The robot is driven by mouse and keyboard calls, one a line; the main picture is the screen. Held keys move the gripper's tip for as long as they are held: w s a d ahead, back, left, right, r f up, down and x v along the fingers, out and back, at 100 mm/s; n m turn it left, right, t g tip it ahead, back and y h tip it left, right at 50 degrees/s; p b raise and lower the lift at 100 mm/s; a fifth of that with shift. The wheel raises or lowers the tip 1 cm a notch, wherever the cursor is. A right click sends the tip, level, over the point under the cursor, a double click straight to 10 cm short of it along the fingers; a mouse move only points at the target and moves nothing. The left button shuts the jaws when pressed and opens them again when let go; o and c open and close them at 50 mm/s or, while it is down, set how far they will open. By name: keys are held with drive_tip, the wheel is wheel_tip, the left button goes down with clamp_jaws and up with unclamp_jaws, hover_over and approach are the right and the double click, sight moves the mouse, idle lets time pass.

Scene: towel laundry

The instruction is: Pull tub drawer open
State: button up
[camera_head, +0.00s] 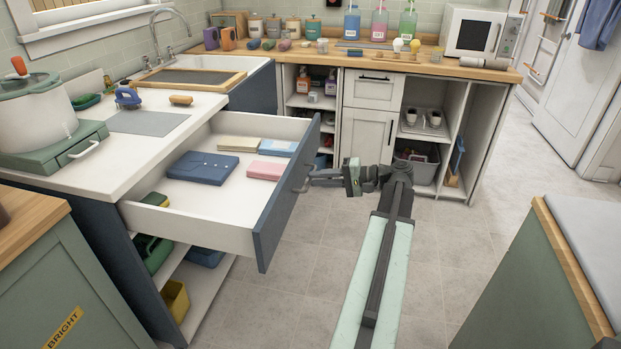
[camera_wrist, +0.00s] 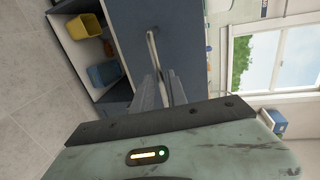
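A wide drawer with a dark blue front (camera_head: 285,195) stands pulled far out from under the white counter on the left. Inside it lie a blue folded cloth (camera_head: 202,168), a pink one (camera_head: 265,170), a light blue one (camera_head: 278,147) and a cream one (camera_head: 239,144). My gripper (camera_head: 312,178) is at the bar handle (camera_head: 302,184) on the drawer front. In the wrist view the handle (camera_wrist: 153,50) runs between my two close-set fingers (camera_wrist: 166,90), which appear shut on it. The fingertips' exact contact is partly hidden.
A white pot on a green base (camera_head: 52,158) stands on the left counter. Open shelves below the drawer hold a yellow bin (camera_head: 174,299). A green cabinet (camera_head: 530,285) stands at the right front. The tiled floor between is clear.

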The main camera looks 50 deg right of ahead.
drive_tip(key=v, duration=0.4)
drive_tip(key=shift+s+d+p, duration=0.2)
drive_tip(key=shift+s+p, duration=0.15)
